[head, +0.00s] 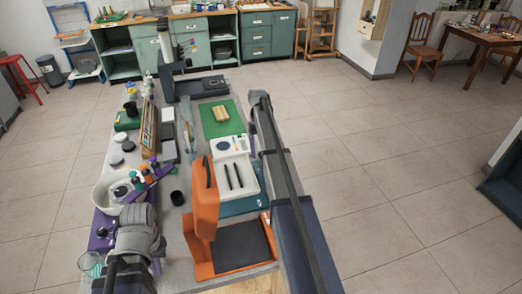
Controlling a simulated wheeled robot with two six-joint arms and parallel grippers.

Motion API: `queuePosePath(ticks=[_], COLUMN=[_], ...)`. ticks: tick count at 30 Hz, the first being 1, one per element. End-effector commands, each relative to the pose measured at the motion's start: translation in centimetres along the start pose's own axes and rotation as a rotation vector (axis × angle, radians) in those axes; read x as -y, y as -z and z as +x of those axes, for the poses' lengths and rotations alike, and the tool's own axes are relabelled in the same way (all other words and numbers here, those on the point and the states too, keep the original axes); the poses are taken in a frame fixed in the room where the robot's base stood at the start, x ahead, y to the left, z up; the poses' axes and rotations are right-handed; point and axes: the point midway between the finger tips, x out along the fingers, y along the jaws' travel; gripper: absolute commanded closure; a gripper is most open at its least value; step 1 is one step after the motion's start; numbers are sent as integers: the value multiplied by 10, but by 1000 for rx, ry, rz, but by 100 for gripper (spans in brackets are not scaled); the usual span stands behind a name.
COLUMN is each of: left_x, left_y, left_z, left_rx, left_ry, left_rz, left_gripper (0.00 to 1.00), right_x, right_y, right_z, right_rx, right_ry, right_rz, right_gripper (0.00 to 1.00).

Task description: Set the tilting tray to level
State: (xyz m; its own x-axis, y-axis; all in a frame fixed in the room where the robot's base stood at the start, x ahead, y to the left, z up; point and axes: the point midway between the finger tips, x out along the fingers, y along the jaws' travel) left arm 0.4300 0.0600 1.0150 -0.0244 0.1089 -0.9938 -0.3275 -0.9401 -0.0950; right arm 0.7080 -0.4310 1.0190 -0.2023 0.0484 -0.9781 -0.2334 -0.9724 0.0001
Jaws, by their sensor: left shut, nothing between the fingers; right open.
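A narrow purple tray-like piece (158,176) with small dark and orange items on it lies slanted on the left side of the table, at the white bowl's edge. It may be the tilting tray; its exact tilt is too small to tell. A purple base (103,231) with a dark knob is below it, partly hidden by my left arm. My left arm's bulky grey part is just right of that base, and its gripper fingers cannot be made out. My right arm reaches up along the table's right edge; its gripper fingers do not show either.
An orange stand (205,200) with a dark plate stands at the near right of the table. Beside the purple piece are a white bowl (103,194) and a black cup (177,198). A white tray with two dark pens (234,176) and a green mat (211,128) lie further back.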

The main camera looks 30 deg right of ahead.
Motion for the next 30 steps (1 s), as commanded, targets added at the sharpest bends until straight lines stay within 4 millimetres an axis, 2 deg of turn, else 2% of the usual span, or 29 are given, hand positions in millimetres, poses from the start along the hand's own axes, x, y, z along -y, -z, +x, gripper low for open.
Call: queuePosePath(ticks=[8,14,24,30], left_x=[1,3,6,7], left_y=[0,-2,-4,-4], left_z=[-7,-27,-70,-77], left_rx=[0,0,0,0], left_ry=[0,0,-2,-2], left_rz=[0,1,-8,-11], left_gripper=[100,100,100,100], right_x=[0,0,0,0], right_y=[0,-1,0,0], right_z=[-7,-28,-72,-79], right_rx=[0,0,0,0], right_ry=[0,0,0,0], right_rz=[0,0,0,0], right_gripper=[33,33,33,33])
